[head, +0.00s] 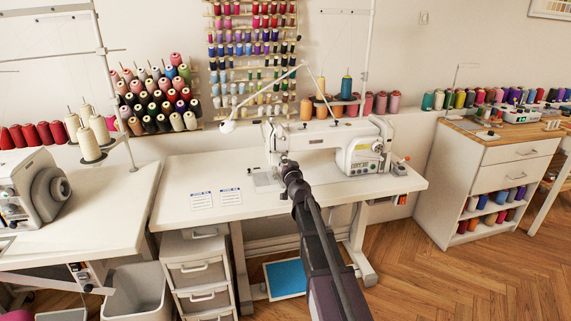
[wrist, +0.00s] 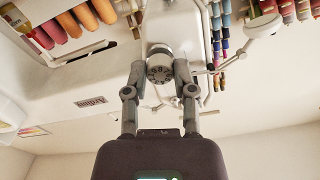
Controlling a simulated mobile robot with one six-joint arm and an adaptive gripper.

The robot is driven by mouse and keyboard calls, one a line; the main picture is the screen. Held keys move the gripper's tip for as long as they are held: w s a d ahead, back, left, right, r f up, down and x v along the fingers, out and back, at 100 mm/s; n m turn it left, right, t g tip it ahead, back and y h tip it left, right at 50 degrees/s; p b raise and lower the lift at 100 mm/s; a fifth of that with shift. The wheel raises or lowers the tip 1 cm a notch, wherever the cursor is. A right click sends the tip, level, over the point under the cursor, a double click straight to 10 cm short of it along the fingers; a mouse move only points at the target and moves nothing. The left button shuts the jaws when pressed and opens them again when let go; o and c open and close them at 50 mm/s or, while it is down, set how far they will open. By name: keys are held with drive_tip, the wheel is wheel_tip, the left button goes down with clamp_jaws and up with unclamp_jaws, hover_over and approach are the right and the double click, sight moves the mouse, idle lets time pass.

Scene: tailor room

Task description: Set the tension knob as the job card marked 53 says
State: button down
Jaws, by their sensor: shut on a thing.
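The tension knob (wrist: 159,73) is a round grey dial with dark marks on its face, on the head of the white sewing machine (head: 322,141). In the wrist view, my gripper (wrist: 161,66) has one finger on each side of the knob and is shut on it. The marks are too small to read surely. In the head view, my arm hides the knob at the machine's left end. Two job cards, a left one (head: 201,200) and a right one (head: 230,196), lie on the table left of the machine; their numbers are not readable.
The white sewing table (head: 180,222) is mostly bare around the cards. A lamp (head: 228,126) reaches over from behind. A thread stand with orange and teal cones (head: 346,88) stands behind the machine. Another machine (head: 32,188) stands at the left, and a drawer cabinet (head: 490,178) at the right.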

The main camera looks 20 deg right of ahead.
drive_tip(key=shift+c, duration=2.2)
unclamp_jaws()
drive_tip(key=shift+w, duration=0.2)
drive_tip(key=shift+s, duration=0.1)
drive_tip(key=shift+s, duration=0.15)
drive_tip(key=s, duration=1.1)
drive_tip(key=shift+s+a, duration=0.2)
drive_tip(key=shift+s, duration=0.15)
